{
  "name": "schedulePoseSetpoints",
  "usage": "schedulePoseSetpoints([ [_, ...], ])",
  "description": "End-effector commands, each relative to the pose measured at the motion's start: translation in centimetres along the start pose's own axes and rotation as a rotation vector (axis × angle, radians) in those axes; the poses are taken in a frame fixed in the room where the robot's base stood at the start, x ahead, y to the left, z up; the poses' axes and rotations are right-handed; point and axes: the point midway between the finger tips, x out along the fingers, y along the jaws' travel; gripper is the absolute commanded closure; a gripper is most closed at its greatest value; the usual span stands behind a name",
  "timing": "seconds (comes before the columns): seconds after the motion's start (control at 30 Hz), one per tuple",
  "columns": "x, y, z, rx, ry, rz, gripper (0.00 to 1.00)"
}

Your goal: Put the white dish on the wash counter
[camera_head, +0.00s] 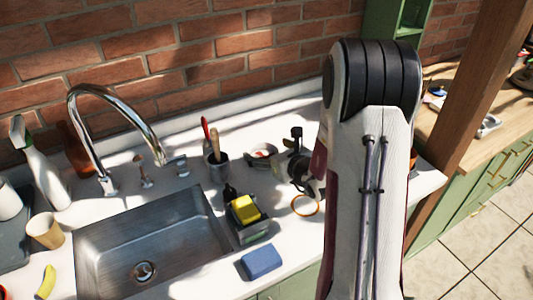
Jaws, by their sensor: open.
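The wash counter (188,290) is a white top around a steel sink. A round, pale piece with an orange rim (305,205) lies on it right of the sink; I cannot tell whether it is the white dish. A small pale bowl-like thing (262,153) with something red in it sits farther back. No plain white dish shows clearly. My gripper (305,184) is a small dark and grey shape beside my large arm link, just above the orange-rimmed piece. It is open. Its fingertips are hard to make out, and I cannot tell whether it touches anything.
A yellow sponge (244,209) sits in a dark caddy beside the sink (150,240). A blue sponge (261,263) lies in front. A utensil cup (217,168), faucet (100,125), spray bottle (40,165) and paper cup (45,231) stand around. A wooden counter (460,110) is at right.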

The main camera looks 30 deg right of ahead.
Motion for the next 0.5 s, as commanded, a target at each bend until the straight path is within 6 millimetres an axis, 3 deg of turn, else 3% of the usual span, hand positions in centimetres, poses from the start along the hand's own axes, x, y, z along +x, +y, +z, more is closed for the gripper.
schedulePoseSetpoints([
  [0.5,-1.8,0.0,4.3,0.0,-0.003,0.0,0.17],
])
